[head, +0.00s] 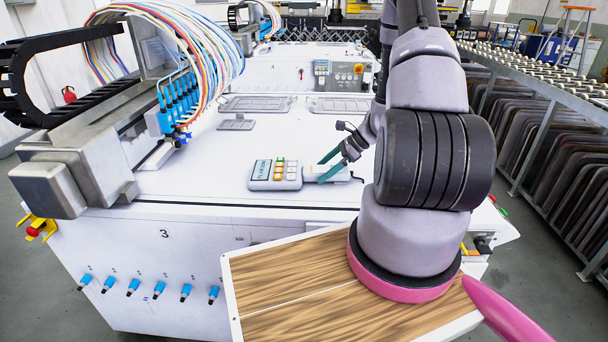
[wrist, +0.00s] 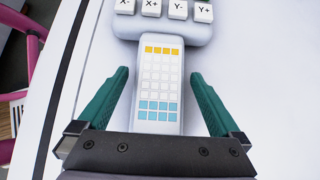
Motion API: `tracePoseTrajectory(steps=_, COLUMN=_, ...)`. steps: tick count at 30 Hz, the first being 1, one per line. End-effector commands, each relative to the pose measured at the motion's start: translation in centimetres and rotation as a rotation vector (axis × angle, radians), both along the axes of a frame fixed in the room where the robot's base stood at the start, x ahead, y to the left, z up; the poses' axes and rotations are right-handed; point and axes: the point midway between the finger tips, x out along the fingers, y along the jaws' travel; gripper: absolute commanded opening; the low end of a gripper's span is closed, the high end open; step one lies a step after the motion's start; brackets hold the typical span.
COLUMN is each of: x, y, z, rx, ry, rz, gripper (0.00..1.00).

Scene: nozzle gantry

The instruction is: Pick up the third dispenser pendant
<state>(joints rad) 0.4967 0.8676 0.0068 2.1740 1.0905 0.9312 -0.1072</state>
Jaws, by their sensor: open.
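The dispenser pendant (head: 273,174) is a light grey handheld control lying flat on the white machine top. It has a small screen and orange and white keys at its left end. Its narrower handle runs to the right. In the wrist view the handle (wrist: 158,90) carries rows of yellow, white and blue keys, with the wider head showing axis keys at the top edge. My gripper (head: 327,167) is open, its teal fingers on either side of the handle. In the wrist view my gripper (wrist: 159,76) shows a gap between each finger and the handle.
The machine front (head: 165,262) is marked 3 and bears several blue nozzles. A gantry head with blue dispensers (head: 178,102) and coloured hoses stands at left. A wood-topped tray (head: 300,290) is in front. A roller rack (head: 540,75) stands at right.

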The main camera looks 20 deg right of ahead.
Motion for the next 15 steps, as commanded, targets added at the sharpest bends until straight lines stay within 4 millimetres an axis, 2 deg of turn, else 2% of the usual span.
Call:
tracePoseTrajectory(steps=3, x=0.20, y=0.61, z=-0.63, rx=0.001, ry=0.001, rz=0.000, gripper=1.00)
tracePoseTrajectory(steps=10, x=0.23, y=0.66, z=-0.67, rx=0.000, ry=0.000, rz=0.000, gripper=1.00)
tracePoseTrajectory(steps=14, x=0.22, y=0.65, z=-0.66, rx=0.000, ry=0.000, rz=0.000, gripper=0.50)
tracePoseTrajectory(steps=15, x=0.22, y=0.65, z=-0.66, rx=0.000, ry=0.000, rz=0.000, gripper=0.35)
